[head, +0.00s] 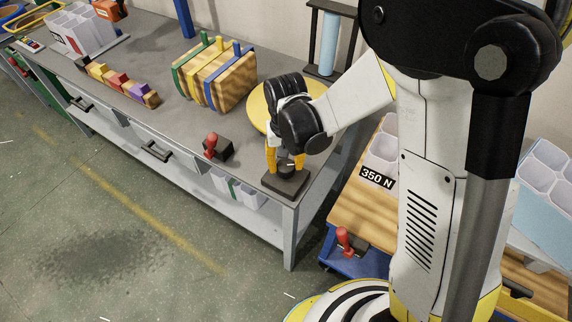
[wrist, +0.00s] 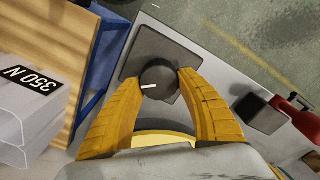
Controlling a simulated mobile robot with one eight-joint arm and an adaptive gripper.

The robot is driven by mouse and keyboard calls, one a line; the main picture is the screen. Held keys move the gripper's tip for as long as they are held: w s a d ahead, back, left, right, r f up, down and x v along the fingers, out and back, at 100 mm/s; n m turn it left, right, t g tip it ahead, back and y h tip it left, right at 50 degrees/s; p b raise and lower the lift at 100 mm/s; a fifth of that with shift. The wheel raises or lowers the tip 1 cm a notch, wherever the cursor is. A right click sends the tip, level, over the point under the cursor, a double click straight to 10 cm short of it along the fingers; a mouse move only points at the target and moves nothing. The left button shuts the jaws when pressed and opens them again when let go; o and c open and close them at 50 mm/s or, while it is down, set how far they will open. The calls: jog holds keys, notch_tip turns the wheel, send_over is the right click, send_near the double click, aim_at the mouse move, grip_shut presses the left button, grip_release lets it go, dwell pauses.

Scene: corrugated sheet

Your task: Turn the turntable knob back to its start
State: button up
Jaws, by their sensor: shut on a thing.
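The knob (wrist: 160,80) is a dark round dial with a white pointer mark on its dark square base (wrist: 138,45). In the wrist view the white mark points to the left. The base also shows in the head view (head: 286,187) near the front right corner of the grey bench. My gripper (wrist: 160,84) has its two yellow fingers on either side of the knob, shut on it. In the head view my gripper (head: 285,163) reaches down to the knob (head: 291,167). A yellow round disc (head: 257,108), perhaps the turntable, lies behind my gripper, partly hidden by it.
A red-handled item on a black block (head: 212,148) stands left of the knob base. Wooden boards in a rack (head: 218,80) and coloured blocks (head: 120,84) are further left. A bin marked 350 N (head: 377,178) sits on a wooden-topped cart to the right.

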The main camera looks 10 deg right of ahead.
aim_at(284, 164)
jog(key=n, duration=0.4)
jog(key=shift+a+n+b, duration=0.1)
jog(key=shift+n+b, duration=0.2)
jog(key=shift+a+n, duration=0.1)
jog(key=shift+n, duration=2.4)
jog(key=o, duration=1.2)
jog(key=shift+c, duration=0.2)
notch_tip(284, 164, up, 12)
